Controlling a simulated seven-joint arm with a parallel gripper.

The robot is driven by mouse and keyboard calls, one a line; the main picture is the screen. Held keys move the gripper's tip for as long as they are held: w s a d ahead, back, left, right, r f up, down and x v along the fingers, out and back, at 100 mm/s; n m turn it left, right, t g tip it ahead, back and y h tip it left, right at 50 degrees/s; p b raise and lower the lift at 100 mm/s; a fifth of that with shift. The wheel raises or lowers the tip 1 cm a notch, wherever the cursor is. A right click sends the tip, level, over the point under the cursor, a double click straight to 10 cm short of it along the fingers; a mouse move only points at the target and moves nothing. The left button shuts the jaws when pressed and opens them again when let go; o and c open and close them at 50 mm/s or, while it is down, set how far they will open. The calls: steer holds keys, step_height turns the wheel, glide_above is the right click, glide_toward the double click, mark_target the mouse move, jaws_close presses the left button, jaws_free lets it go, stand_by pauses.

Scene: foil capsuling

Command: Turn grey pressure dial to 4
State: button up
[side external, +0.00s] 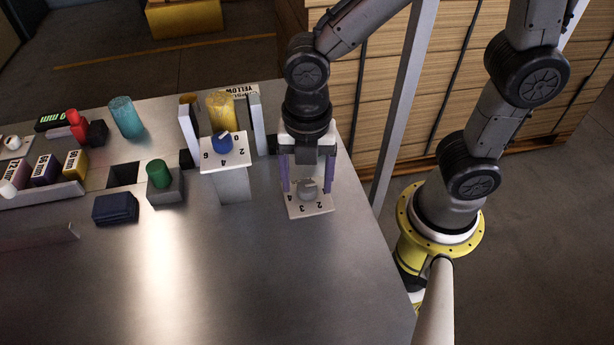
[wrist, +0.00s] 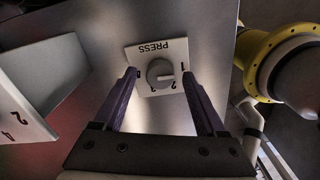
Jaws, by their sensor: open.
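The grey pressure dial (wrist: 160,72) is a round knob on a white plate (wrist: 146,53) marked PRESS with numbers along one edge. Its pale pointer mark is turned to the right in the wrist view, toward the 1 and 2 side; the exact number is hard to tell. In the side view the dial (side external: 308,187) sits at the table's right side, under my gripper (side external: 306,190). My gripper is open, pointing down, with one purple finger on each side of the knob. Gaps show between the knob and both fingers in the wrist view (wrist: 160,76).
Left of the dial stands a white-topped block with a blue knob (side external: 222,142) and numbers. Behind it a yellow cylinder (side external: 221,110) stands between two upright plates. A green cylinder (side external: 159,172) and a dark blue block (side external: 115,208) are farther left. The front table (side external: 270,280) is clear.

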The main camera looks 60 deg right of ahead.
jaws_close()
stand_by(0.3)
